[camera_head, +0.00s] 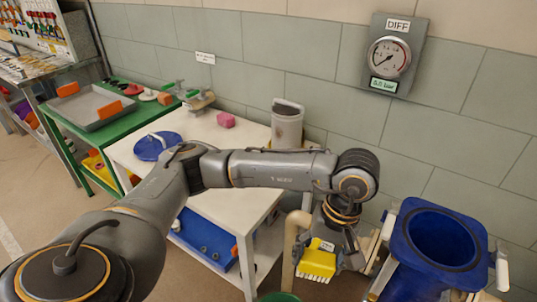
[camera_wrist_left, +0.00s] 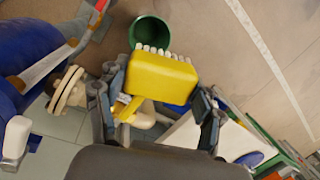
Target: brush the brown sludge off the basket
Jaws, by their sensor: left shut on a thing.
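My left gripper (camera_head: 331,243) is shut on a yellow brush (camera_head: 317,262), low in front of the white table's right end. In the left wrist view the brush (camera_wrist_left: 160,76) sits between the fingers, its pale bristle tufts pointing away from the gripper. A grey cylinder with a raised handle, which looks like the basket (camera_head: 287,127), stands upright at the white table's back right. The brush is apart from it. My right gripper is in neither view.
A blue open vessel (camera_head: 440,240) stands at the right. A green bucket (camera_wrist_left: 150,33) is on the floor beyond the brush. The white table (camera_head: 225,138) holds a blue lid (camera_head: 157,146) and a pink block (camera_head: 226,120). A gauge (camera_head: 389,58) hangs on the wall.

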